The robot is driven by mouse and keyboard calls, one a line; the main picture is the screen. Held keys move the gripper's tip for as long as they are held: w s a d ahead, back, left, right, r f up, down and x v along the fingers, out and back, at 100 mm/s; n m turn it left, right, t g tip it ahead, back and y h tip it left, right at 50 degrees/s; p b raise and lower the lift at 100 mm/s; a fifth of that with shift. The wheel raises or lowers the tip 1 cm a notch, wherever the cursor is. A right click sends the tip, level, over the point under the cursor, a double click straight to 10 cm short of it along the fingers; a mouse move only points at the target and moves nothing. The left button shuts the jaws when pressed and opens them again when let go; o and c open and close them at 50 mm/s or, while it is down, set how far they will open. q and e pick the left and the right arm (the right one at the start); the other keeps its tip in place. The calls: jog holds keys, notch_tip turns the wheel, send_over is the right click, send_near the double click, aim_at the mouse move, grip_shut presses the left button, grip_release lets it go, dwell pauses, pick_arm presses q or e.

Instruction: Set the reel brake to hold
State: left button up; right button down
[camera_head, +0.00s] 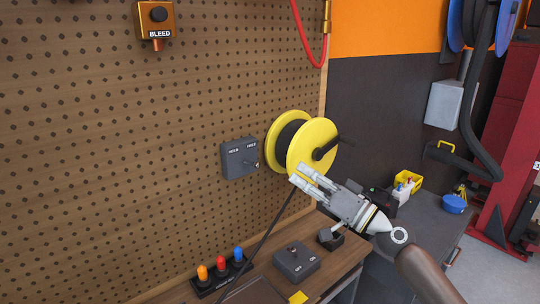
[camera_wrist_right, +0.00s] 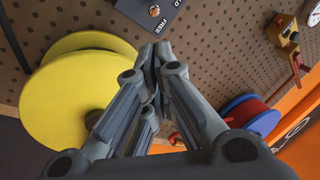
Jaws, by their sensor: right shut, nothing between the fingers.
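The reel brake is a grey box (camera_head: 240,157) on the pegboard, marked HOLD on its left and FREE on its right. Its small switch is too small to read clearly in the head view. Part of the box (camera_wrist_right: 140,8) shows at the top of the right wrist view, with a round metal-coloured end and the word FREE. The yellow cable reel (camera_head: 312,143) is right of the box. My right gripper (camera_head: 298,175) is shut and empty, below the reel and right of the box, apart from the switch. Its fingertips meet in the right wrist view (camera_wrist_right: 156,55). My left gripper is out of view.
A dark cable (camera_head: 268,236) runs down from the reel. The wooden bench (camera_head: 335,262) below carries a grey switch box (camera_head: 296,262) and a block with coloured knobs (camera_head: 221,272). An orange BLEED box (camera_head: 156,20) hangs upper left. The pegboard left of the brake is clear.

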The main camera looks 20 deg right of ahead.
aim_at(252, 164)
jog(key=p+x, duration=0.5)
jog(key=x, duration=0.5)
jog(key=shift+a+f, duration=0.1)
dwell(0.6)
